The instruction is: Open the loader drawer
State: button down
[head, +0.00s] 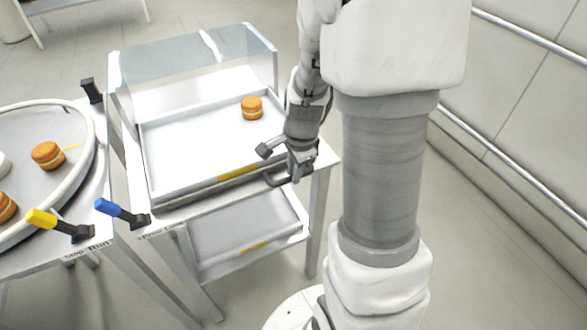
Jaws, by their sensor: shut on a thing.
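The loader drawer (185,160) is a shallow white tray with a yellow strip on its front edge. It sticks out in front of a clear hood (190,62) on a white stand. One brown filled round (252,108) lies in it near the back right. A dark grey bar handle (272,180) shows at the drawer's front right. My gripper (296,176) is shut on this handle; the fingers are small and partly hidden, so the exact grip is hard to see.
A lower white tray (215,232) with a yellow strip sits under the drawer. At left is a round table (85,150) with filled rounds, plus a yellow lever (42,218) and a blue lever (108,208). A wall with rails runs along the right.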

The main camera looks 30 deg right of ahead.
dwell(0.3)
jog(key=c, duration=0.8)
grip_release()
jog(key=s+r+p, duration=0.3)
jog(key=r+p, duration=0.1)
jog(key=r, duration=1.3)
jog(key=shift+s+p, duration=0.15)
jog(key=shift+p, duration=0.15)
jog(key=shift+r, duration=0.1)
jog(key=s+a+r+n+t+p, duration=0.1)
jog(key=s+a+r+n, duration=0.3)
jog(key=n, duration=0.5)
jog(key=s+a+r+n+t+p, duration=0.2)
jog(key=s+a+r+n, duration=0.3)
jog(key=r+n, duration=0.3)
jog(key=shift+s+a+r+n+p, duration=0.3)
jog(key=shift+s+n+p, duration=0.2)
jog(key=shift+s+p, duration=0.4)
